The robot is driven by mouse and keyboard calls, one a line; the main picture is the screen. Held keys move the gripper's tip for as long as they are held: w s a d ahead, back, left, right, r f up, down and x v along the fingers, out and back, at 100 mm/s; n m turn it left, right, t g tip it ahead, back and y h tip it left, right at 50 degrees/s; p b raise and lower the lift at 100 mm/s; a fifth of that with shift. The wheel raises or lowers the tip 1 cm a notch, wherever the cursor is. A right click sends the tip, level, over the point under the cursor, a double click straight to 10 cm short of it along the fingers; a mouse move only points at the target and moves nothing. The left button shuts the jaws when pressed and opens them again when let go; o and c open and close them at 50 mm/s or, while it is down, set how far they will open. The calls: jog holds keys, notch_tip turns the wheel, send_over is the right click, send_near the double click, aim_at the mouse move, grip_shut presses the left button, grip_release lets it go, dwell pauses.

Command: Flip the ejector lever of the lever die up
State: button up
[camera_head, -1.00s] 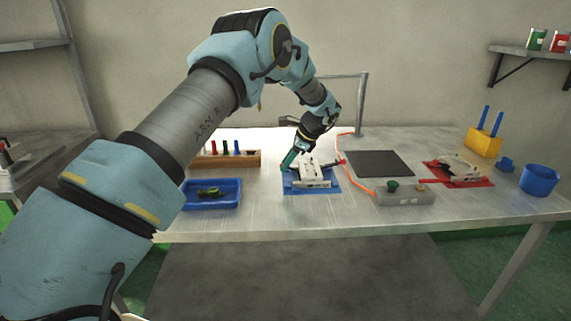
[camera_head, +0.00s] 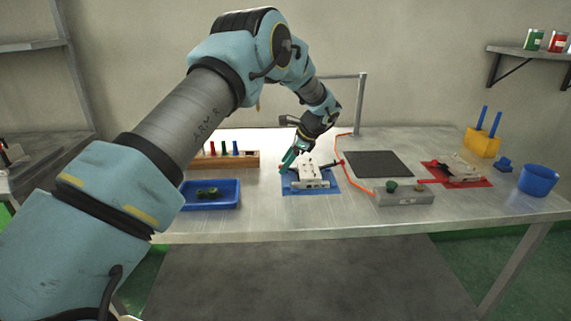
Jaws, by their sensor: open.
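A white die (camera_head: 313,177) lies on the blue mat (camera_head: 298,190) at the middle of the table. Another pale die (camera_head: 455,168) lies on the red mat (camera_head: 482,182) at the right; the frames do not show clearly which is the lever die. My gripper (camera_head: 287,166) has teal fingers and is at the left rear side of the die on the blue mat, pointing down and to the left. It is open, though the gap is too small to see well. Whether it touches the die or a lever there I cannot tell.
A blue tray (camera_head: 232,205) with dark green pieces stands left of the blue mat. A wooden rack (camera_head: 248,159) with coloured pegs is behind it. A grey box (camera_head: 404,196) with a green knob and orange hose stands right. A dark pad (camera_head: 378,164) lies behind it.

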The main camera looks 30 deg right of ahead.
jog(key=b+v, duration=0.2)
jog(key=v, duration=0.8)
jog(key=shift+r+b, duration=0.15)
jog(key=shift+b, duration=0.2)
jog(key=shift+s, duration=0.1)
jog(key=w+a+n+g+h, duration=0.25)
jog(key=a+n, duration=0.75)
jog(key=a, duration=1.6)
jog(key=s+a+f+n, duration=0.1)
jog(key=s+a+n, duration=0.5)
jog(key=a, duration=0.5)
jog(key=s+a+f+n+h, duration=0.1)
jog(key=s+a+n, duration=0.6)
jog(key=s+a, duration=0.3)
jog(key=shift+s+a+f+g, duration=0.25)
jog(key=shift+a+g, duration=0.2)
jog(key=shift+a, duration=0.3)
